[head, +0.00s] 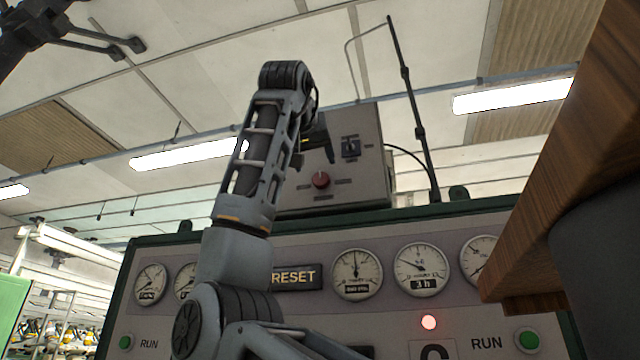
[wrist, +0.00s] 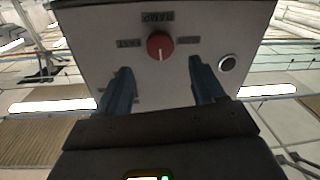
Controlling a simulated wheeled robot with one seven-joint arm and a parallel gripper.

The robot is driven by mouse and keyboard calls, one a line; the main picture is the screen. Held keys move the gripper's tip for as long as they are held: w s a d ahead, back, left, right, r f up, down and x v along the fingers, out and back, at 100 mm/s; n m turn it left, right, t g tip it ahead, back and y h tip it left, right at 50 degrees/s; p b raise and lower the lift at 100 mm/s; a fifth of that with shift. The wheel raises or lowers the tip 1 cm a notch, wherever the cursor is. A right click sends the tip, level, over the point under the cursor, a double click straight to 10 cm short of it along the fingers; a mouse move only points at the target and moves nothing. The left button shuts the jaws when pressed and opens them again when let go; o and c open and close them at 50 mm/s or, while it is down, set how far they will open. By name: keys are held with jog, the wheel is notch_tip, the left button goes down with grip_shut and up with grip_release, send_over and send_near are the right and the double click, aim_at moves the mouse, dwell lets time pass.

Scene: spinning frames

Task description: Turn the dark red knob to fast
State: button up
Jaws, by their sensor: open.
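The dark red knob (head: 321,180) is on the front of a grey control box (head: 361,185). In the wrist view the knob (wrist: 160,46) is near the top centre, with its white pointer line toward the bottom of that picture. Small dark labels sit around it on three sides; I cannot read them surely. My gripper (wrist: 160,66) is open, its two blue-grey fingers apart on either side below the knob in the wrist view. Nothing is between them, and they do not appear to touch the knob. In the head view my arm partly hides the box's left side.
A dark blue switch (head: 350,148) is on the box, right of and above the knob. A round silver-rimmed part (wrist: 228,62) is near my right-hand finger. Below is a panel with gauges (head: 357,273) and a RESET plate (head: 297,277). A wooden edge (head: 560,165) fills the right.

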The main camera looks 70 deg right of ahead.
aim_at(320, 178)
jog(key=d, duration=0.2)
jog(key=w+d+p, duration=0.1)
jog(key=d, duration=0.2)
jog(key=d+p, duration=0.1)
jog(key=d, duration=0.1)
jog(key=shift+w+d, duration=0.15)
jog(key=shift+d, duration=0.1)
jog(key=shift+c, duration=0.2)
jog(key=c, duration=1)
